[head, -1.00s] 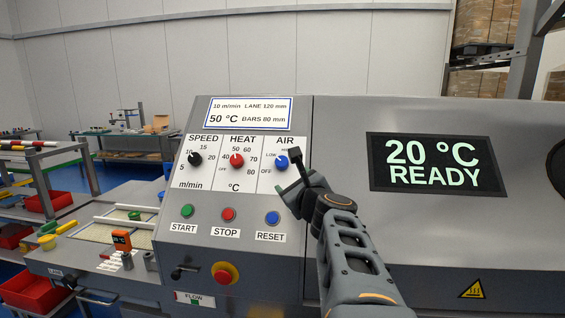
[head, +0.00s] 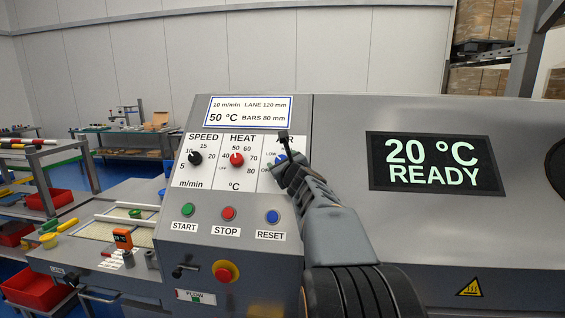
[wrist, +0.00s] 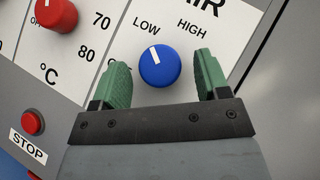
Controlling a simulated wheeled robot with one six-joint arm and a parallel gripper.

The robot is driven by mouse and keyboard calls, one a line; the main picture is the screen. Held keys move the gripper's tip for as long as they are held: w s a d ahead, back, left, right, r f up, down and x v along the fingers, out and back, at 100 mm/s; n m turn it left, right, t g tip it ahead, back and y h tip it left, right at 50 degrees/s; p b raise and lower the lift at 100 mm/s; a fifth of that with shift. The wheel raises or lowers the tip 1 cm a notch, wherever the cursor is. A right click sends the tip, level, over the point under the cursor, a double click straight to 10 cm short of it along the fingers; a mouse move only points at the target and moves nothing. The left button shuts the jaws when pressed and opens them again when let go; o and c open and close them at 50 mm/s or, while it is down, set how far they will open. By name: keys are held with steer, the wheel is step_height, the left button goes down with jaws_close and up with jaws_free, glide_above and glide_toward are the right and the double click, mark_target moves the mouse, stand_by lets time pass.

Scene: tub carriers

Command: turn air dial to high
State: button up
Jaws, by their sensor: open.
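The blue air dial (wrist: 160,66) shows in the wrist view below the LOW and HIGH labels. Its white pointer mark points up and slightly left, toward LOW. In the head view the dial (head: 280,158) is mostly hidden behind my gripper (head: 284,152). In the wrist view my gripper (wrist: 161,76) is open, with one green finger to the left of the dial and one to the right. There are visible gaps between the fingers and the dial, and nothing is held.
The red heat dial (head: 236,160) and black speed dial (head: 195,158) are to the left. Below are the green start (head: 187,210), red stop (head: 228,213) and blue reset (head: 272,217) buttons. The screen (head: 436,164) reads 20 °C READY.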

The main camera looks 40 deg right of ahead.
steer(key=shift+w, duration=0.25)
steer(key=shift+c, duration=0.3)
